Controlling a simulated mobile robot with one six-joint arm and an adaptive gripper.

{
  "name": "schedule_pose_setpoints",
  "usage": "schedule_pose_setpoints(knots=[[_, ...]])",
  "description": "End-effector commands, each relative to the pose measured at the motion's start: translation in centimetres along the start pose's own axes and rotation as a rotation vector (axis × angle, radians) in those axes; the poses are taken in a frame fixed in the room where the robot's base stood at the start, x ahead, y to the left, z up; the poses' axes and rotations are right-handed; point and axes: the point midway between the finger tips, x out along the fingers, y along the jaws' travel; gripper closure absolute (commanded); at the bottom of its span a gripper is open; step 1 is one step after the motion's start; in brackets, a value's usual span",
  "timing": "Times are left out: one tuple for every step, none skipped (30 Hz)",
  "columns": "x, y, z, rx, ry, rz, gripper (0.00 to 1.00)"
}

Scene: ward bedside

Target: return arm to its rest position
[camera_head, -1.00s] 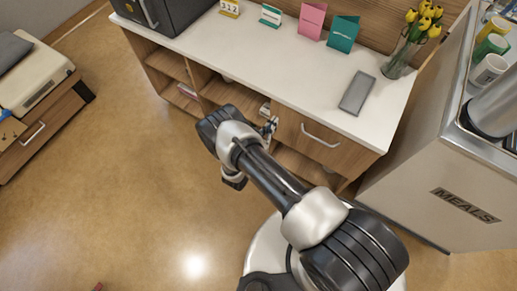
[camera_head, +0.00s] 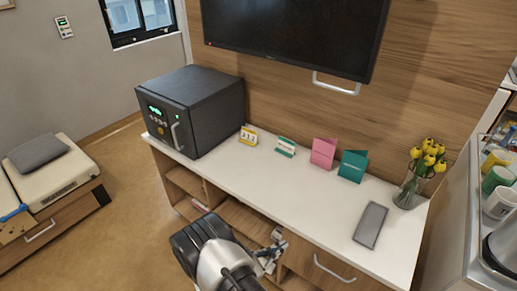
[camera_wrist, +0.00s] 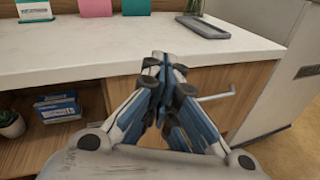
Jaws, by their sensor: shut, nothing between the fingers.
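My gripper (camera_wrist: 165,65) is shut and empty in the wrist view, its fingertips together in front of the counter's front edge. In the head view my gripper (camera_head: 274,240) shows small beside the dark and silver wrist of my arm, at the front of the counter (camera_head: 300,210). My arm comes up from the bottom of that view, and its lower part is out of frame. In the wrist view the drawer front with its bar handle (camera_wrist: 217,96) is just behind and right of the fingers.
The counter carries a black safe (camera_head: 190,110), a number sign (camera_head: 248,136), pink (camera_head: 323,153) and teal (camera_head: 352,166) cards, a grey tray (camera_head: 370,225) and a vase of yellow tulips (camera_head: 410,188). Cups (camera_head: 497,180) stand on the cart at right. Floor (camera_head: 130,220) is clear at left.

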Motion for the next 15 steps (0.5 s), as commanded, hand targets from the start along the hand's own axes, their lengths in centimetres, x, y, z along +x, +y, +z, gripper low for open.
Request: schedule_pose_setpoints(knots=[[0.7, 0.4, 2.7, 0.053, 0.014, -0.074, 1.0], [1.1, 0.3, 4.1, 0.08, 0.024, -0.117, 1.0], [1.5, 0.2, 5.9, 0.117, 0.037, -0.174, 1.0], [1.8, 0.0, 7.2, 0.146, 0.048, -0.216, 1.0], [2.0, -0.2, 8.5, 0.176, 0.06, -0.258, 1.0], [2.3, -0.5, 10.3, 0.215, 0.074, -0.313, 1.0], [2.5, -0.8, 11.5, 0.246, 0.087, -0.353, 1.0], [2.7, -1.2, 12.8, 0.278, 0.1, -0.393, 1.0], [2.8, -1.7, 14.4, 0.32, 0.117, -0.445, 1.0], [2.9, -2.1, 15.6, 0.352, 0.131, -0.484, 1.0], [3.0, -2.6, 16.8, 0.385, 0.145, -0.522, 1.0], [3.0, -3.3, 18.2, 0.429, 0.164, -0.572, 1.0], [2.9, -3.8, 19.3, 0.462, 0.179, -0.608, 1.0], [2.9, -4.3, 20.4, 0.497, 0.194, -0.644, 1.0], [2.7, -5.0, 21.7, 0.543, 0.216, -0.691, 1.0]])
